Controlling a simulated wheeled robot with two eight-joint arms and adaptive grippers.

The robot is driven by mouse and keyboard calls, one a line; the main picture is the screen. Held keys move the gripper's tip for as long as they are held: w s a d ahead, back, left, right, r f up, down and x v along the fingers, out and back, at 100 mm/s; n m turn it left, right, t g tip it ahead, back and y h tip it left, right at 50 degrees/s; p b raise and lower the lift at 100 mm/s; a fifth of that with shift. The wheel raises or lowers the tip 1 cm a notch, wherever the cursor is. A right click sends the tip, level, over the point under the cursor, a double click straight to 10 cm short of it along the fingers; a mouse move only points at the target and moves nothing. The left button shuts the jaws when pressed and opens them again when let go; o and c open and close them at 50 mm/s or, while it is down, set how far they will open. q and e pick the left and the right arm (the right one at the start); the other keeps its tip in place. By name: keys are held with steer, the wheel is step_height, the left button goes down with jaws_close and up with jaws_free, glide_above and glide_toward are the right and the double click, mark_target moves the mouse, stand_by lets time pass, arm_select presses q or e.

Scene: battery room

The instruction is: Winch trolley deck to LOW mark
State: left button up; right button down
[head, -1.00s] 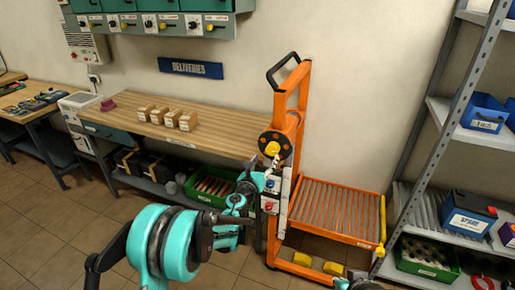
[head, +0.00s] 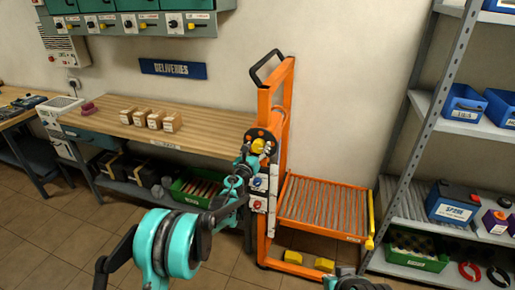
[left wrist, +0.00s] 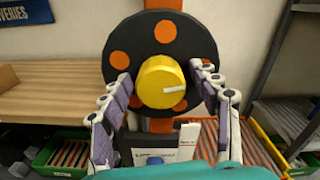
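The orange winch trolley (head: 285,105) stands right of the bench, its roller deck (head: 322,208) low on the frame, above the base. I cannot make out a LOW mark. Its winch is a black disc with orange spots (left wrist: 167,33) and a yellow knob with a white line (left wrist: 158,82). My left gripper (left wrist: 160,78) is open, with one finger on each side of the knob; both seem slightly apart from it. In the head view the left gripper (head: 256,153) partly hides the winch.
A small panel with blue and red knobs (head: 259,191) sits on the trolley post below the winch. The wooden bench (head: 95,115) with small boxes is to the left. Grey shelving (head: 432,125) stands close on the right. Yellow blocks (head: 323,264) lie under the deck.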

arm_select(q)
steer(key=c, duration=0.8)
steer(key=shift+n, duration=0.4)
steer(key=n, duration=0.5)
steer(key=shift+a+n, duration=0.1)
steer(key=shift+n, duration=0.2)
steer(key=n, duration=0.5)
steer(key=shift+f, duration=0.1)
steer(key=o, duration=1.2)
